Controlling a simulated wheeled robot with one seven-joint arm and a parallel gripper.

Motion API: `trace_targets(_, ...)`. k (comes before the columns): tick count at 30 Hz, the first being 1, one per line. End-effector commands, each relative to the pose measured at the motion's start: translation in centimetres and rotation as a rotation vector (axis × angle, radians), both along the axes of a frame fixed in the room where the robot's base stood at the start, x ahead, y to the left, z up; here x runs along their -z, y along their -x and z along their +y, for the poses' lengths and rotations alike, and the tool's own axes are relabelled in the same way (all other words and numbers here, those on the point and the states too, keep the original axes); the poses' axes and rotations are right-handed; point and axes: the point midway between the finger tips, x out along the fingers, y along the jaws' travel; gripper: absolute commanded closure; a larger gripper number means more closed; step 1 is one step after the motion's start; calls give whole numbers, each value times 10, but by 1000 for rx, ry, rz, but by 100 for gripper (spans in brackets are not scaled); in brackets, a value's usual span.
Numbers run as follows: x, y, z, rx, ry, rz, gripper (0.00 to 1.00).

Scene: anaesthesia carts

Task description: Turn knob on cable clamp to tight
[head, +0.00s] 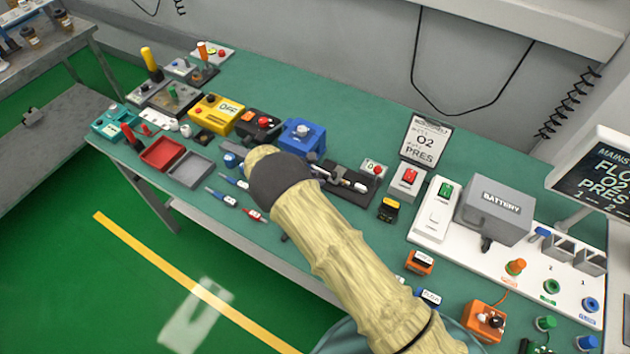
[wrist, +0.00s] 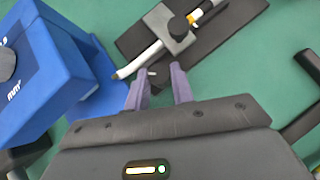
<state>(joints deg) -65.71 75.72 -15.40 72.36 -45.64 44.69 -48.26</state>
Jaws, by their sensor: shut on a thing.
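The cable clamp (wrist: 158,19) is a grey block with a round black knob (wrist: 178,27) on top, in the wrist view. A white cable (wrist: 140,62) runs under it, along a dark base plate (wrist: 232,20). My gripper (wrist: 160,69) has two purple fingers just below the clamp block in the picture. A small pale-tipped pin (wrist: 152,73) shows between them; what it belongs to is unclear. The black knob appears beyond the fingertips. In the head view my sleeved arm hides the gripper; part of the dark base plate (head: 340,190) shows to its right.
A blue box (wrist: 45,75) marked mm² stands close to the left of my fingers; it also shows in the head view (head: 302,135). Small tools, a red tray (head: 162,153) and a grey tray (head: 190,170) lie left of my arm. A battery box (head: 495,208) stands right.

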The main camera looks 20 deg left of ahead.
Motion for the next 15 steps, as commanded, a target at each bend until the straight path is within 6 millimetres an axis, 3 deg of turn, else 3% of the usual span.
trace_targets(11,-1,0,1,24,-3,2,99)
trace_targets(12,-1,0,1,24,-3,2,72)
trace_targets(15,-1,0,1,24,-3,2,54)
